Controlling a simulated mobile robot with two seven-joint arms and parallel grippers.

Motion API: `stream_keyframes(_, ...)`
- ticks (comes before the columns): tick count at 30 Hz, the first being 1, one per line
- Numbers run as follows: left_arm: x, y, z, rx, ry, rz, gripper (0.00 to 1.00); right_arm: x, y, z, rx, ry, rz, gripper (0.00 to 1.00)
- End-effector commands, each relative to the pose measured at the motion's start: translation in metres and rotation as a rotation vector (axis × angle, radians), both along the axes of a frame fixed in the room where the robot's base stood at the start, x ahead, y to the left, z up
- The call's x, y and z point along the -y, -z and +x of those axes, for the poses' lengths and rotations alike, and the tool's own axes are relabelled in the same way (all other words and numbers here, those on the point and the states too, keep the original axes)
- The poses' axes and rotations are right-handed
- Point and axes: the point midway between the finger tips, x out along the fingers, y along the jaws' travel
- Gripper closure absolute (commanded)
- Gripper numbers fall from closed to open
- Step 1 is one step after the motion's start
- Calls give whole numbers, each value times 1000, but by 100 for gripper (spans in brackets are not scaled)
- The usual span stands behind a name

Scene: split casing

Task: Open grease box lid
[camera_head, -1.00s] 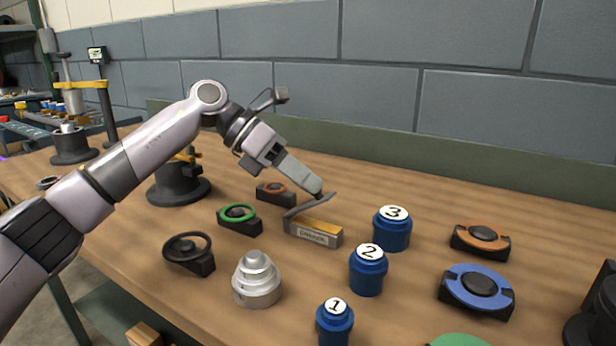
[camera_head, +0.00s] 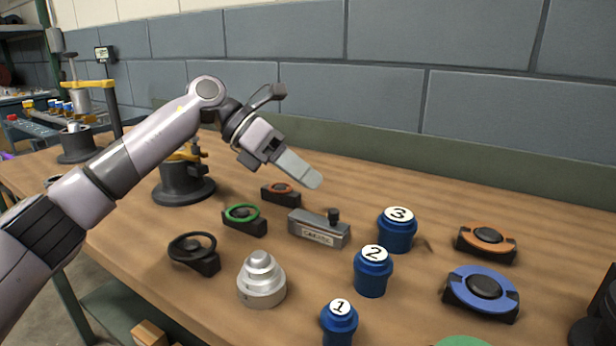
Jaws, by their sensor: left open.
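The grease box (camera_head: 318,234) is a small grey block with a "GREASE" label on its front, in the middle of the table. Its top looks grey and covered, with a dark knob (camera_head: 333,214) at the right end, so the lid appears to lie flat on it. My left gripper (camera_head: 314,180) is open, seen side-on, with its fingertips above and behind the box. It is apart from the box and holds nothing that I can see. My right gripper is not in view.
Blue canisters numbered 1 (camera_head: 339,325), 2 (camera_head: 373,275) and 3 (camera_head: 397,232) stand right of the box. A green-ringed part (camera_head: 241,217) and an orange-ringed part (camera_head: 281,192) sit close on its left. A silver stepped part (camera_head: 261,283) stands in front.

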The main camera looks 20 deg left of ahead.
Motion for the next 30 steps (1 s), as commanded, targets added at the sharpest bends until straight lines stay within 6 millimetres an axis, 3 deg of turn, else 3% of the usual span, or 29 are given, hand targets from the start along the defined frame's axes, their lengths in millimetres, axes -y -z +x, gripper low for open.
stream_keyframes(6,-31,-25,-4,1,-3,-1,55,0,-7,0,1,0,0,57)
stream_keyframes(11,-44,-33,-7,0,-1,-1,55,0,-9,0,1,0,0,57)
stream_keyframes(30,-47,-35,-7,0,0,-1,55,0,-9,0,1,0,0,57)
